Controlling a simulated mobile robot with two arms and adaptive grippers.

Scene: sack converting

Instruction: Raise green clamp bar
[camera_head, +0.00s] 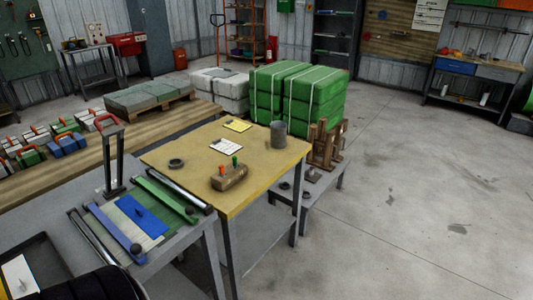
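The green clamp bar (163,199) lies slantwise along the right side of a sheet-clamping fixture on the grey bench at the lower left. A dark knob sits near its front end. A blue clamp bar (114,232), also with a dark knob, lies along the left side. Between the bars are a blue plate (143,214) and pale and green sheet material. I cannot tell whether the green bar touches the sheet below it. Neither of my grippers is in view, and nothing is holding the bar.
An upright frame with a red handle (107,121) stands behind the fixture. A yellow-topped table (190,150) to the right bears a wooden block, a dark ring, papers and a grey cup (278,134). A dark tray (40,262) is at the lower left. The floor at right is clear.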

